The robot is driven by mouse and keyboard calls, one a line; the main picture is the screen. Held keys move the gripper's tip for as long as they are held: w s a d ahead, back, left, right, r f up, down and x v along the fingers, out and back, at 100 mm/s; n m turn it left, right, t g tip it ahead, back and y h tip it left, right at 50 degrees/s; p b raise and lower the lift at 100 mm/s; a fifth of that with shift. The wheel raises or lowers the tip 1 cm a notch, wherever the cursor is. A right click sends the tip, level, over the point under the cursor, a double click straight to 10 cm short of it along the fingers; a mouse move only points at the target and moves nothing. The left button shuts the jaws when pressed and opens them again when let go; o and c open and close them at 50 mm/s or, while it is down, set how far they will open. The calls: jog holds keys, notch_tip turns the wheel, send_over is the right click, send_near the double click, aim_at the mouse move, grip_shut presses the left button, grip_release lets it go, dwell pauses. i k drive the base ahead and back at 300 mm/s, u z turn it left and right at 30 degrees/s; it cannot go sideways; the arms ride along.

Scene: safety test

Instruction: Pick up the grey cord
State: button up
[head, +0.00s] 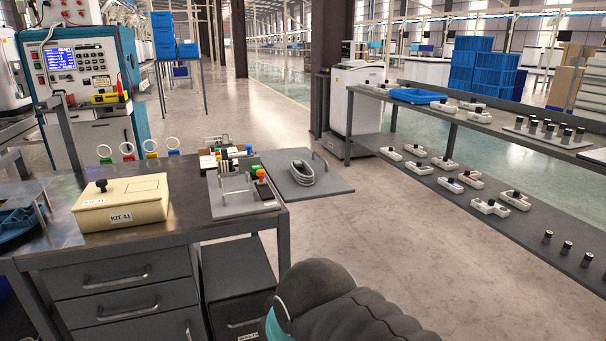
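The grey cord (303,175) lies coiled in an oval on a flat grey panel (335,186) at the right end of the workbench. The panel sticks out past the bench's right edge, over the floor. A dark, rounded part of my own arm shows at the bottom middle, in front of the bench and below the cord. My gripper is not in view.
A grey fixture (243,204) with coloured knobs stands just left of the cord. A cream box (120,203) labelled KIT 41 sits further left on the workbench (190,215). A two-level shelf (450,120) with small parts stands at right. Open floor lies between.

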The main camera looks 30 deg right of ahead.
aim_at(299, 177)
jog(key=z, duration=1.7)
jog(key=i, duration=4.55)
jog(key=u, duration=4.55)
jog(key=i, duration=0.5)
jog(key=z, duration=0.1)
